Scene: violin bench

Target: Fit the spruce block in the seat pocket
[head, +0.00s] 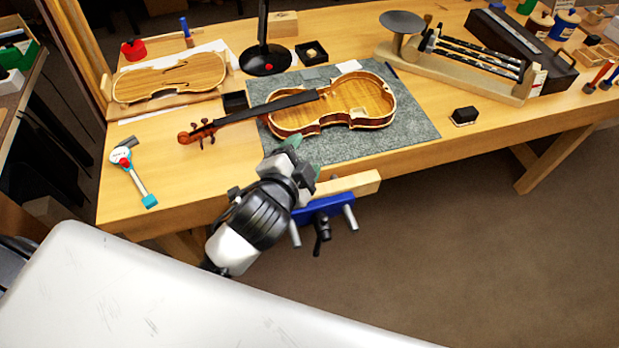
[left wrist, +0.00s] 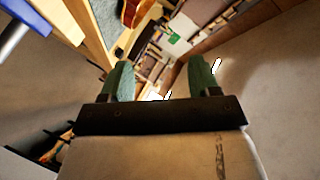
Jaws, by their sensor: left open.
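An open violin body (head: 345,105) with its neck (head: 225,122) pointing left lies on a grey mat (head: 405,125) on the bench. A small pale patch (head: 357,112) shows inside the body; I cannot tell whether it is the spruce block or the seat pocket. My left gripper (head: 301,158) is at the bench's front edge, just in front of the mat and the violin. Its green fingers are apart, and in the left wrist view (left wrist: 160,78) nothing is between them. My right gripper is not in view.
A blue vise (head: 322,207) with a wooden bar (head: 350,185) juts from the front edge beside my left gripper. A violin plate (head: 170,78) lies at the back left. A lamp base (head: 265,60) and a small black tray (head: 312,52) stand behind.

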